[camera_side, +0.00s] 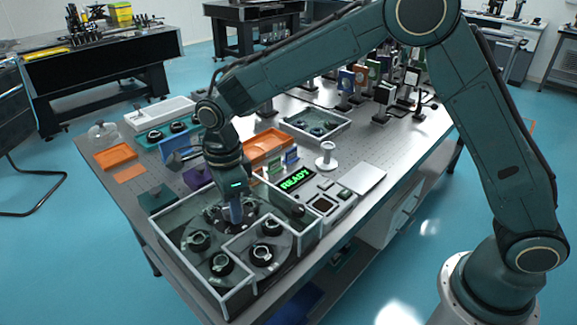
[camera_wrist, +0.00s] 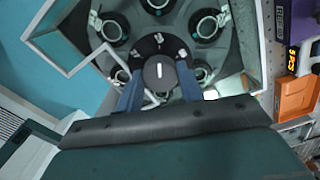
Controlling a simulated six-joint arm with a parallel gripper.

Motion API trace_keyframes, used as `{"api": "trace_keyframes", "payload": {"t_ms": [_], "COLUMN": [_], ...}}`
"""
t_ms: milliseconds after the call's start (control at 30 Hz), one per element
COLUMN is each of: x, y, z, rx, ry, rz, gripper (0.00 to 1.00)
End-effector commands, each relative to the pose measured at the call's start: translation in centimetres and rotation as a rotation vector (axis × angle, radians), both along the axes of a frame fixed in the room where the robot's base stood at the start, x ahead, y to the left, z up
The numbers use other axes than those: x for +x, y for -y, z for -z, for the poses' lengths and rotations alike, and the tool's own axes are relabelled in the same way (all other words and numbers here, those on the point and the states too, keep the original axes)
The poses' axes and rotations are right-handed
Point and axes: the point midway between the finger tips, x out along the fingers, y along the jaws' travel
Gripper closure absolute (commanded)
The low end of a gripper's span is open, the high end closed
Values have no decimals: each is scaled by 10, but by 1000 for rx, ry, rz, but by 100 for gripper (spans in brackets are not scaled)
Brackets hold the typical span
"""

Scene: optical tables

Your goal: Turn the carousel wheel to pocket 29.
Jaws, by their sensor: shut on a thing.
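The carousel wheel (camera_side: 228,243) lies flat inside a clear-walled box (camera_side: 222,304) at the table's front corner. Several round black-rimmed pockets (camera_side: 222,263) sit around it; their numbers are too small to read. In the wrist view the wheel (camera_wrist: 177,22) shows several pockets around a dark hub. A round dark knob (camera_wrist: 159,73) with a white line stands at the hub's centre. My gripper (camera_side: 236,215) reaches down into the box from above. In the wrist view my gripper (camera_wrist: 160,84) has its two blue fingers shut on the knob, one on each side.
A panel beside the box shows a green READY display (camera_side: 295,179). Orange trays (camera_side: 268,146), a white stand (camera_side: 326,157) and a clear-walled tray (camera_side: 316,124) stand farther back. The box walls close in around my gripper.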

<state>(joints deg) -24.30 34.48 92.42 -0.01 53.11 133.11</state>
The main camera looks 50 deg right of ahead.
Motion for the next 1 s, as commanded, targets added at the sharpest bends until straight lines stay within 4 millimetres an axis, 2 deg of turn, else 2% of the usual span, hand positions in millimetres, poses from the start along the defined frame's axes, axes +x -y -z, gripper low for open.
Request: {"api": "trace_keyframes", "payload": {"t_ms": [67,100,200,667,867,1000], "x": [1,1,1,1,1,1], "y": [1,1,1,0,0,0], "z": [-3,-3,-2,-5,-22,-42], "rx": [1,1,1,1,2,2], "ry": [6,6,4,3,4,5], "rz": [3,3,2,-1,-1,0], "gripper": [100,61,41,41,41,41]}}
